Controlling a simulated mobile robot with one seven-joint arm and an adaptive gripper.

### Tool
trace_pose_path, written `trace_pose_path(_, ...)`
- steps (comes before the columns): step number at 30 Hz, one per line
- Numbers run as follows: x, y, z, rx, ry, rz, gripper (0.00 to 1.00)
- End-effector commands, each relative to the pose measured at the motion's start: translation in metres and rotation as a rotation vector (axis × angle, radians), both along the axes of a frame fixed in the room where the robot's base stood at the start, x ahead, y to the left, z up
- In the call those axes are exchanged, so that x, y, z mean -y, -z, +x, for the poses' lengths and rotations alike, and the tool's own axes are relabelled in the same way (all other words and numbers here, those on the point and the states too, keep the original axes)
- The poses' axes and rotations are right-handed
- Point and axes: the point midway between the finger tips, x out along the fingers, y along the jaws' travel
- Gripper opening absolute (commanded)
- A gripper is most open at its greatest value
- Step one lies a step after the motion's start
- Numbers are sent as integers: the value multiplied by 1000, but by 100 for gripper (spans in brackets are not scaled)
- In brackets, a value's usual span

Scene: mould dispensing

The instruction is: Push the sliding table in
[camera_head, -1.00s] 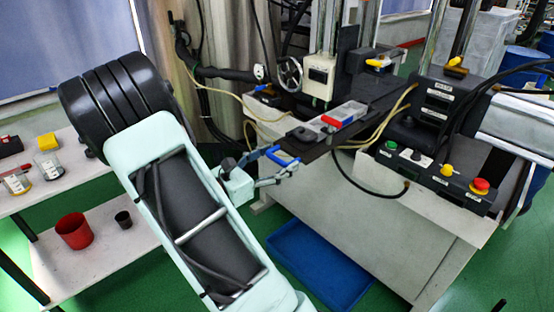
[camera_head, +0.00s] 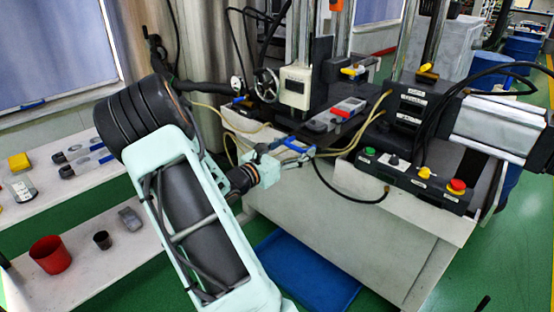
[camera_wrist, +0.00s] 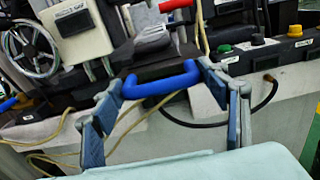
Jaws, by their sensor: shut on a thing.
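The sliding table (camera_head: 352,126) is a dark plate on the machine, with a blue handle (camera_head: 297,146) at its front end. A grey mould piece with a red part (camera_head: 349,105) lies on top of the table. My gripper (camera_head: 301,149) is at the handle in the head view. In the wrist view the handle (camera_wrist: 160,84) lies between the two fingers of my gripper (camera_wrist: 170,108), which are shut on its sides. The table's back part is hidden behind the press column and the control box.
A control box with coloured buttons (camera_head: 425,172) stands to the right, with black cables hanging in front. A handwheel (camera_head: 266,86) is at the left of the press. A blue tray (camera_head: 305,272) lies on the floor below. White shelves (camera_head: 110,265) with cups stand left.

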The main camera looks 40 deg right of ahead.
Motion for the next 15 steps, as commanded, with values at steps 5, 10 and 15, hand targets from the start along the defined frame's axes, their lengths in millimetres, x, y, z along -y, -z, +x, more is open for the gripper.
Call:
trace_pose_path(5, 44, 1, -1, -1, 11, -4, 25)
trace_pose_path(10, 71, 1, 1, -2, 10, -2, 25)
trace_pose_path(15, 86, 0, 3, -1, 9, -2, 25)
